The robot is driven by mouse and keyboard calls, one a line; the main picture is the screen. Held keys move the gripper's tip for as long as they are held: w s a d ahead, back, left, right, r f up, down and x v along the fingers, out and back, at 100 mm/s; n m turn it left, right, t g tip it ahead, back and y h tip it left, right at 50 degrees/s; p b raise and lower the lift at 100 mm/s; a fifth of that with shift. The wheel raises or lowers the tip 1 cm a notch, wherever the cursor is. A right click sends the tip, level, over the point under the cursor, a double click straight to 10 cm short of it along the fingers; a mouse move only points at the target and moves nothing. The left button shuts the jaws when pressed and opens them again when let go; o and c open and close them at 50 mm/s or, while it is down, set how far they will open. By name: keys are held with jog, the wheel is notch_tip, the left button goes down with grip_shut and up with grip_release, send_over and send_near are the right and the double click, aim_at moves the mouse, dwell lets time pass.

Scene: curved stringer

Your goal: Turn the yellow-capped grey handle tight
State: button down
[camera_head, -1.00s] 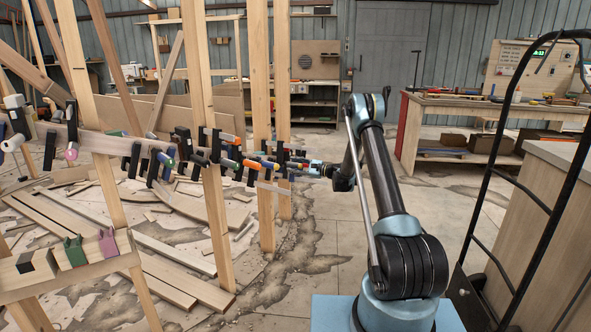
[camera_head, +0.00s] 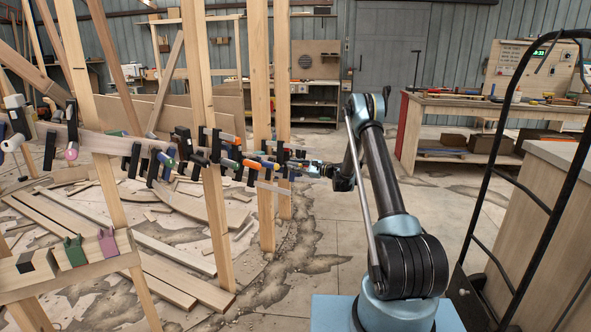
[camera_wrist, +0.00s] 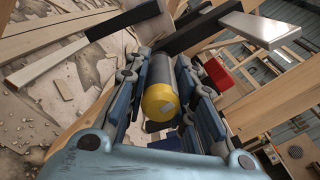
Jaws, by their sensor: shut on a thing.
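The grey handle (camera_wrist: 160,72) with its yellow cap (camera_wrist: 160,101) lies between the two fingers of my gripper (camera_wrist: 166,97) in the wrist view. The fingers are shut on it from both sides, with the yellow end facing the wrist. In the head view my gripper (camera_head: 316,170) reaches left to the end of the clamp row, and the handle is too small there to make out. Dark clamp bars show beyond the handle in the wrist view.
A curved wooden stringer (camera_head: 102,143) carries several clamps with coloured handles. Upright posts (camera_head: 262,120) stand close to my gripper. A clamp bar with a pale end (camera_wrist: 262,27) and a red block (camera_wrist: 217,74) are near the fingers. Loose boards (camera_head: 150,262) lie on the floor.

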jog(key=c, duration=1.3)
grip_release()
jog(key=shift+c, duration=0.2)
jog(key=v, duration=1.2)
jog(key=shift+f, duration=0.1)
jog(key=v, duration=0.2)
jog(key=shift+s+d, duration=0.15)
jog(key=shift+d, duration=0.25)
